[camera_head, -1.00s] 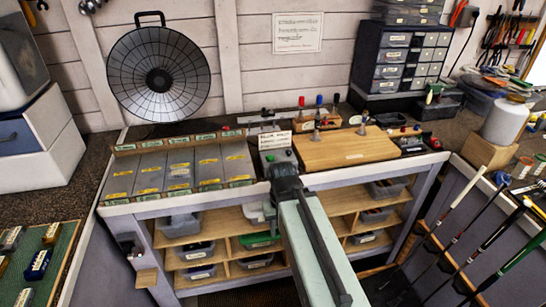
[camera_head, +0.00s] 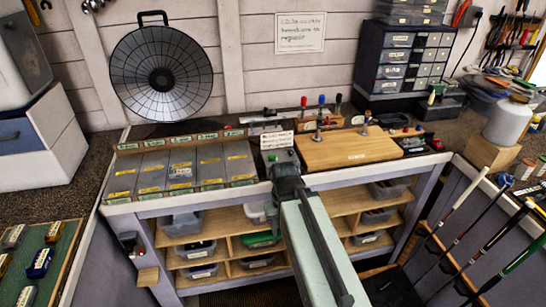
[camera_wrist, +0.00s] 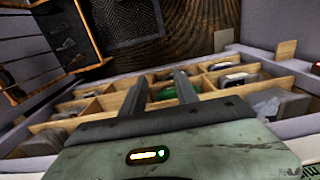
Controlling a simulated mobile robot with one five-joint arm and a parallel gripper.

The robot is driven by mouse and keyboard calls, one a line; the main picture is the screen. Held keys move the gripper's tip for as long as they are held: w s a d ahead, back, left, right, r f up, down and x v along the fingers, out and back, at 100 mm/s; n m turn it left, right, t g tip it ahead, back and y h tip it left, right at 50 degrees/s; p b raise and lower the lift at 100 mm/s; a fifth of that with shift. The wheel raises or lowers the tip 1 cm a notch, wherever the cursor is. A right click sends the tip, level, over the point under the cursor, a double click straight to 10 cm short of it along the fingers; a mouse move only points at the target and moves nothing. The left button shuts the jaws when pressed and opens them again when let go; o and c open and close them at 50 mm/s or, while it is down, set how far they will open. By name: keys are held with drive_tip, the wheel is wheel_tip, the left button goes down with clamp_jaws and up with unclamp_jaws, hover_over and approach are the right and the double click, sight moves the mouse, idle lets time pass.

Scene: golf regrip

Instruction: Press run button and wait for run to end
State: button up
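A small grey control box (camera_head: 268,168) with a white label (camera_head: 277,140) stands at the bench's front edge, between the tray of grey compartments and the wooden board. A small green spot, which looks like a button (camera_head: 271,157), shows on its top. Which button is the run button cannot be read. My gripper (camera_head: 285,167) is at the front of this box and hides part of it; whether it touches cannot be told. In the wrist view my gripper (camera_wrist: 160,78) points over the shelves under the bench, its two fingers apart with nothing between them. The button is not seen there.
A compartment tray (camera_head: 180,188) lies left of the box and a wooden board (camera_head: 345,150) with upright clamps lies right. Shelves with bins (camera_head: 186,226) are below the bench. Golf clubs (camera_head: 458,205) lean at the right. A green-topped tray (camera_head: 62,255) is at lower left.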

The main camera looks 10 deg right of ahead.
clamp_jaws()
idle(1.8)
